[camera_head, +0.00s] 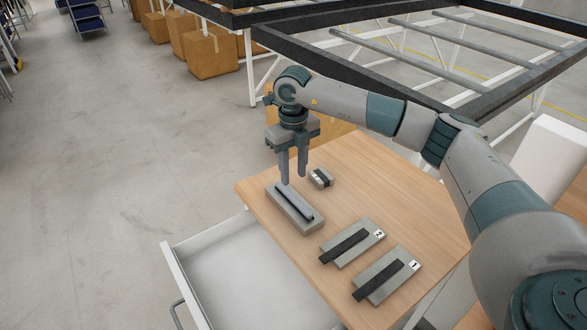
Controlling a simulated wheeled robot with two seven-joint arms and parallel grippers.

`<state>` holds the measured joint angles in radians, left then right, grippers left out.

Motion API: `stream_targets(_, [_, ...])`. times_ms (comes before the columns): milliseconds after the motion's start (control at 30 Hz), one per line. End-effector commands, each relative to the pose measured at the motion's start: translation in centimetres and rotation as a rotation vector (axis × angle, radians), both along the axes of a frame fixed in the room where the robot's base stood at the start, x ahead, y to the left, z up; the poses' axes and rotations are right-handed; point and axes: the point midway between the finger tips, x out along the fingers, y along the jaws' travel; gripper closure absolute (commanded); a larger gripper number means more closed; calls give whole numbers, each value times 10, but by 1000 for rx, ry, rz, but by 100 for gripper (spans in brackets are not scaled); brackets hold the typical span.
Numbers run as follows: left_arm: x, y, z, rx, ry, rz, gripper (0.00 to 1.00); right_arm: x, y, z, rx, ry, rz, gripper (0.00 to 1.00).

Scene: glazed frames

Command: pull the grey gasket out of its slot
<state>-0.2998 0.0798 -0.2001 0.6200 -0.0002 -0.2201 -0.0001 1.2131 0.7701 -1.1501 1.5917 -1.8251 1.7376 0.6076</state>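The grey gasket (291,200) appears as a long grey strip lying along the top of a light grey slotted block (312,228), with a dark line beside it. The block sits at the left part of the wooden table top. My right gripper (293,181) points down over the far end of this block. Its two fingers are apart, with a gap between them. The left finger's tip is close to the gasket's far end; I cannot tell whether it touches. My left gripper is not in view.
Two more grey blocks with black strips, labelled 2 (362,236) and 1 (403,276), lie to the right on the table (380,190). A small block with a black band (320,177) lies just right of the gripper. An open, empty white drawer (235,265) extends at the front left.

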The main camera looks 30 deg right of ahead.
Motion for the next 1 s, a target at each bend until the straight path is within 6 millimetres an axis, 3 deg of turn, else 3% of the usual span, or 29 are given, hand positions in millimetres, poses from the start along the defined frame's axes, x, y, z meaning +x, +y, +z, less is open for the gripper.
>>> stream_targets(1000, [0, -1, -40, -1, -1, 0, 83, 0, 0, -78, 1, 0, 0, 67])
